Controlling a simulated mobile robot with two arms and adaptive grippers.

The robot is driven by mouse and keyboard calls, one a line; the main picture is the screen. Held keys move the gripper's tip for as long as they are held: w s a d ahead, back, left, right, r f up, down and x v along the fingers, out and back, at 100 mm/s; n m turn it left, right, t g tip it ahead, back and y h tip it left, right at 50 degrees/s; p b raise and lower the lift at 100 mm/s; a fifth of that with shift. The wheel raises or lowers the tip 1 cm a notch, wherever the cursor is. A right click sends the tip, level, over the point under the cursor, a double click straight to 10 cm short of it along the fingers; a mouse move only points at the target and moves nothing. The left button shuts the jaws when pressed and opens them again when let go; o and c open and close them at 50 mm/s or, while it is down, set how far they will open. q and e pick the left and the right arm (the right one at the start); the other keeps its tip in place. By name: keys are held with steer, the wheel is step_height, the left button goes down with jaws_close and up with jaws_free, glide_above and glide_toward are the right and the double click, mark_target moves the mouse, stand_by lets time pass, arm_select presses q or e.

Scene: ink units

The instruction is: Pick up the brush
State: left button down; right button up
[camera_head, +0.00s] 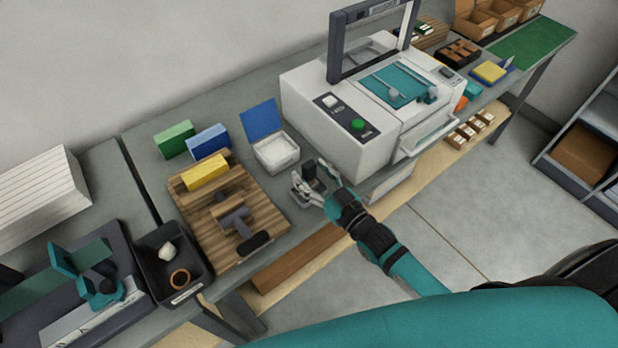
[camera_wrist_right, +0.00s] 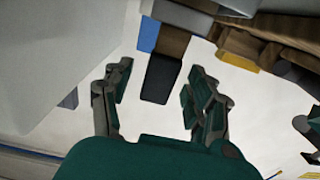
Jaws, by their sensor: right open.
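A dark upright block (camera_head: 316,171), which may be the brush, stands at the front edge of the bench, left of the white machine. In the right wrist view it shows as a black block with a brown part (camera_wrist_right: 163,78). My right gripper (camera_head: 312,186) is open, its fingers either side of this block in the head view. In the wrist view the block lies in line with the gap between the fingertips (camera_wrist_right: 156,82); I cannot tell whether they touch it. My left gripper is not in the head view.
A wooden board (camera_head: 273,212) to the left bears a grey T-shaped tool with a black handle (camera_head: 240,228) and a yellow box (camera_head: 205,172). A white container with a blue lid (camera_head: 274,152) stands behind. The white machine (camera_head: 330,125) is close on the right.

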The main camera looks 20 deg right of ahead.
steer(key=shift+w+a, duration=0.25)
steer(key=shift+w, duration=0.45)
jaws_close()
steer(key=shift+r, duration=0.1)
